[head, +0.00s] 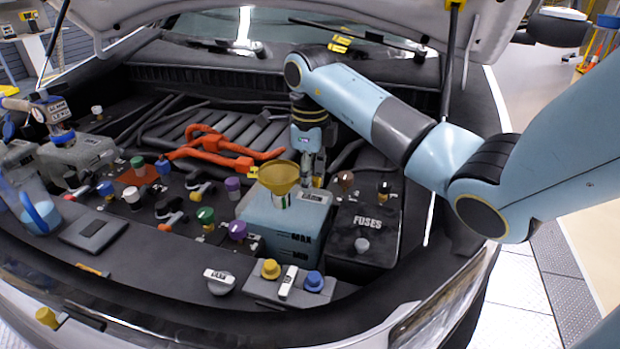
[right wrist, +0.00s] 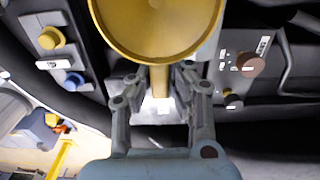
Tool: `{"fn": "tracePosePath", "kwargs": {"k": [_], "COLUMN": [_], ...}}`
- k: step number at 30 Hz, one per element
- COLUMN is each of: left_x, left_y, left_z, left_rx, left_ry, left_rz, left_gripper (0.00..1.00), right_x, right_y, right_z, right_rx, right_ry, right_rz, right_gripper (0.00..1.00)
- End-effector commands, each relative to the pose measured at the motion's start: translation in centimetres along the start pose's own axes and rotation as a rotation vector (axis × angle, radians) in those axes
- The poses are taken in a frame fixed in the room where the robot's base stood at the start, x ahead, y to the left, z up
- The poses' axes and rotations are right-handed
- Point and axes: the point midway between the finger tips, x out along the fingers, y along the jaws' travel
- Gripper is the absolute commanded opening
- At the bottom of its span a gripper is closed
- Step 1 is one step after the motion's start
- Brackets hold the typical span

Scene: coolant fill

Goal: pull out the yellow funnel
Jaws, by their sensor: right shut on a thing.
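The yellow funnel (head: 279,174) stands with its wide mouth up over the neck of the pale blue tank (head: 262,217). I cannot tell how far its stem sits in the neck. My right gripper (head: 306,180) comes down just right of the funnel in the head view. In the right wrist view the funnel's bowl (right wrist: 157,28) fills the top middle. Its stem (right wrist: 159,82) lies between the two fingers of my right gripper (right wrist: 160,98), which are shut on it. I do not make out my left gripper.
A black fuse box (head: 365,245) stands right of the tank. A grey block with yellow and blue caps (head: 288,285) lies in front. Several colored caps and orange hoses (head: 205,150) crowd the left. The raised hood (head: 480,25) hangs above.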

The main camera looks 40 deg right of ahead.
Motion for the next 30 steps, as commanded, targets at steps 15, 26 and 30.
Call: {"fn": "tracePosePath", "kwargs": {"k": [15, 26, 30], "left_x": [-1.1, -2.5, -3.1], "left_y": [-0.1, -0.2, -0.2], "left_z": [-0.1, -0.3, -0.4], "left_rx": [0.000, 0.000, 0.000], "left_ry": [0.000, 0.001, 0.001], "left_rz": [0.000, 0.000, 0.000], "left_gripper": [1.00, 1.00, 1.00], "right_x": [-1.5, -3.5, -4.2], "right_y": [0.0, 0.0, 0.0], "right_z": [0.0, 0.0, 0.0], "right_rx": [0.000, 0.000, 0.000], "right_ry": [0.000, -0.001, -0.001], "right_rz": [0.000, 0.000, 0.000], "right_gripper": [0.00, 0.00, 0.00]}}
